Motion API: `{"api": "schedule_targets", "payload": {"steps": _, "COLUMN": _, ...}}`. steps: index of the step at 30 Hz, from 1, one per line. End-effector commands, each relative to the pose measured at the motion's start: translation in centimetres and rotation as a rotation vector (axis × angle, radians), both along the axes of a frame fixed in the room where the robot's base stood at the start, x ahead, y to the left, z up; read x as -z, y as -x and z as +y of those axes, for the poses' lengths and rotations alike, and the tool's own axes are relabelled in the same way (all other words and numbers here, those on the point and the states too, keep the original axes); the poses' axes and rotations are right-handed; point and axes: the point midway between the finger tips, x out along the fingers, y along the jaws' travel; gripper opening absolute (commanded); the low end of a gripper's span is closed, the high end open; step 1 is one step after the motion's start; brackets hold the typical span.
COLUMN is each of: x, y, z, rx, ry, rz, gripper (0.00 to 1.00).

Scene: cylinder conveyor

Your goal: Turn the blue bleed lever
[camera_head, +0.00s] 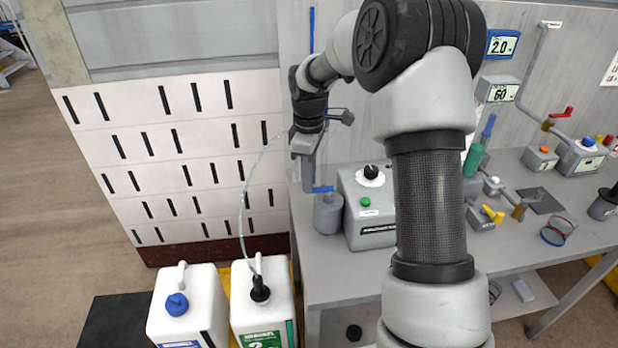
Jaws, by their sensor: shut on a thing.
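The blue bleed lever (324,189) is a small blue bar at the top of a grey cylindrical body (328,214) on the bench's left end. My gripper (309,186) points down at the lever's left end and is shut on it. The fingers hide that end of the lever. The visible part of the lever sticks out to the right of the fingers.
A grey control box (370,235) with a black knob and green button stands close right of the lever. A thin clear hose (243,205) runs to the right white canister (277,312). Another canister (200,300) with a blue cap stands beside it. My arm hides the bench's middle.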

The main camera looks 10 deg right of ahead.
Motion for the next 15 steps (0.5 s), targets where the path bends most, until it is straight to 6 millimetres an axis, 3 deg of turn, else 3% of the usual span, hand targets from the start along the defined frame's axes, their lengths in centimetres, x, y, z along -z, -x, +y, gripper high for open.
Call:
{"api": "schedule_targets", "payload": {"steps": 5, "x": -0.12, "y": -0.14, "z": -0.10, "rx": 0.001, "ry": 0.001, "rz": -0.005, "gripper": 0.00}}
{"api": "schedule_targets", "payload": {"steps": 6, "x": -0.13, "y": -0.14, "z": -0.10, "rx": 0.001, "ry": 0.001, "rz": -0.005, "gripper": 0.18}}
{"api": "schedule_targets", "payload": {"steps": 9, "x": -0.11, "y": -0.12, "z": -0.09, "rx": 0.001, "ry": 0.001, "rz": -0.004, "gripper": 0.33}}
{"api": "schedule_targets", "payload": {"steps": 15, "x": -0.05, "y": -0.06, "z": -0.05, "rx": 0.000, "ry": 0.000, "rz": -0.002, "gripper": 0.33}}
